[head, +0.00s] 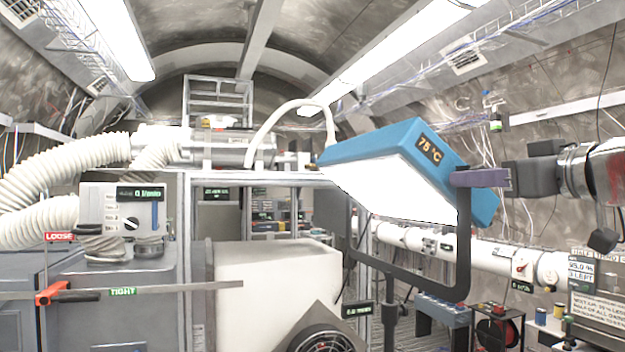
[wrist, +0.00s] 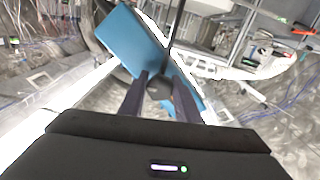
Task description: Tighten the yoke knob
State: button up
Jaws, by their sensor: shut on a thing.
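The lamp has a blue housing (head: 375,142) with a bright white face and a "75 °C" display. It hangs tilted in a dark U-shaped yoke (head: 418,288) on a stand. My gripper (head: 457,179) reaches in from the right, its purple fingers at the top of the yoke's right arm. In the wrist view, my gripper (wrist: 160,82) is shut on the dark round yoke knob (wrist: 158,90), with one finger on each side. The blue housing (wrist: 133,42) shows beyond it. In the head view the knob is hidden behind the fingers.
A red-handled lever (head: 52,293) lies at the left between "LOOSE" and "TIGHT" labels. A white block (head: 270,290) and a fan (head: 322,340) stand left of the yoke. A white pipe (head: 485,250) runs behind the lamp. Spools and boxes stand at the lower right.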

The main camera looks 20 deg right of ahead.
jog(key=shift+c, duration=1)
jog(key=shift+m, duration=0.8)
jog(key=o, duration=1)
jog(key=shift+o, duration=0.2)
jog(key=s, duration=1.3)
jog(key=shift+s+d, duration=0.15)
jog(key=shift+s, duration=0.25)
